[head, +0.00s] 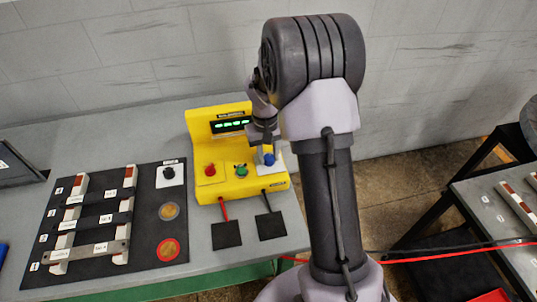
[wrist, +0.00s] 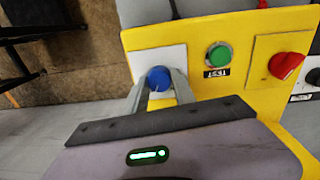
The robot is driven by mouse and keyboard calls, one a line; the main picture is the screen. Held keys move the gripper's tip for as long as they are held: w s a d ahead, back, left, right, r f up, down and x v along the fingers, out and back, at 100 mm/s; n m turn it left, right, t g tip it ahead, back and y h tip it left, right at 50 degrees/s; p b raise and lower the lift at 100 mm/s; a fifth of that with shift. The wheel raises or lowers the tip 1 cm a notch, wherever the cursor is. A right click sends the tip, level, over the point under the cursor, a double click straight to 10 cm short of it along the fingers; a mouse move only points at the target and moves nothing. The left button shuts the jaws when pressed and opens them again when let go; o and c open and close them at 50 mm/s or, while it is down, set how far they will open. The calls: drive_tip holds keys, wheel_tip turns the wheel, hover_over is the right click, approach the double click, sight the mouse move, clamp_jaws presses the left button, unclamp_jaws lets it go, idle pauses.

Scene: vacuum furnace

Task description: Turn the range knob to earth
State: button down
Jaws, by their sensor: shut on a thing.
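The yellow instrument box (head: 230,183) stands on the grey table with a lit green display. A round blue knob (head: 269,159) sits on a white plate at the right of its sloped front. My gripper (wrist: 160,86) has its two fingers on either side of this blue knob (wrist: 158,77) and is shut on it. Any markings around the knob are too small or hidden to read, so its setting cannot be told. A green button (wrist: 219,55) and a red knob (wrist: 285,65) sit beside it on the same panel.
A red lead and a black lead run from the box to two dark pads (head: 226,235) in front. A black mat (head: 110,250) with labelled bars and coloured discs lies at the left. Another table (head: 500,220) stands at the right.

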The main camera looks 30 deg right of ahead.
sight(266, 157)
drive_tip(key=shift+m, duration=0.7)
drive_tip(key=c, duration=1)
unclamp_jaws()
drive_tip(key=shift+c, duration=0.2)
drive_tip(key=shift+r, duration=0.1)
wheel_tip(266, 157, up, 17)
drive_tip(key=p, duration=0.5)
drive_tip(key=shift+w+a+r+p, duration=0.15)
drive_tip(key=shift+a+p, duration=0.2)
drive_tip(key=shift+a, duration=0.1)
